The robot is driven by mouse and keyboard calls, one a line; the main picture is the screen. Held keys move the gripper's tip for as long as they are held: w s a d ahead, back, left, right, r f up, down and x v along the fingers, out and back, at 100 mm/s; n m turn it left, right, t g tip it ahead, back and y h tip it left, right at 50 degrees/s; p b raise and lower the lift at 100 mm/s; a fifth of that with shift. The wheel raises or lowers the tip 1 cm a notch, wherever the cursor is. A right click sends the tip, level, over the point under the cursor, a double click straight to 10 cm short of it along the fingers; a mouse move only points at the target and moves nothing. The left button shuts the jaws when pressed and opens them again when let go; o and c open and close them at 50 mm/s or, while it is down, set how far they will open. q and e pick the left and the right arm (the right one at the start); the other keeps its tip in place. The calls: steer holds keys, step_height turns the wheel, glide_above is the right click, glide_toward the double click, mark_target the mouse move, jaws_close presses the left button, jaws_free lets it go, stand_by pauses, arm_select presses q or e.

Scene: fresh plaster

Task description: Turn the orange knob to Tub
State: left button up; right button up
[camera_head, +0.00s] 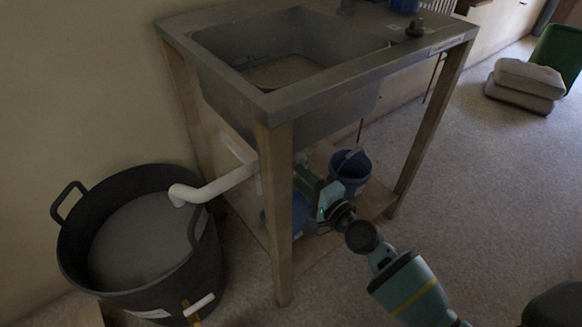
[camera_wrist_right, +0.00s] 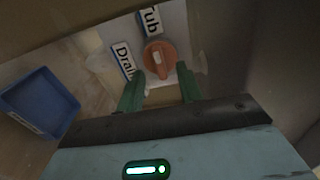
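The orange knob (camera_wrist_right: 160,53) sits on a pale plate in the right wrist view, with a small white mark on its face. The "Tub" label (camera_wrist_right: 150,21) is above it and the "Drain" label (camera_wrist_right: 123,60) is to its left. My right gripper (camera_wrist_right: 160,77) is open, its two green fingers apart at the knob's near edge, one towards each side. I cannot tell whether they touch it. In the head view my right gripper (camera_head: 305,178) reaches under the sink behind the front wooden leg; the knob is hidden there. My left gripper is not in view.
The grey sink (camera_head: 290,75) on its wooden frame stands above my right arm. A white pipe (camera_head: 222,184) runs to a black tub (camera_head: 207,255) at left. A blue bucket (camera_head: 350,170) is beside the arm. A blue tray-like container (camera_wrist_right: 40,102) shows left in the wrist view.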

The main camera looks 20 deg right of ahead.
steer(key=v, duration=0.9)
steer(key=shift+s, duration=0.15)
stand_by(0.4)
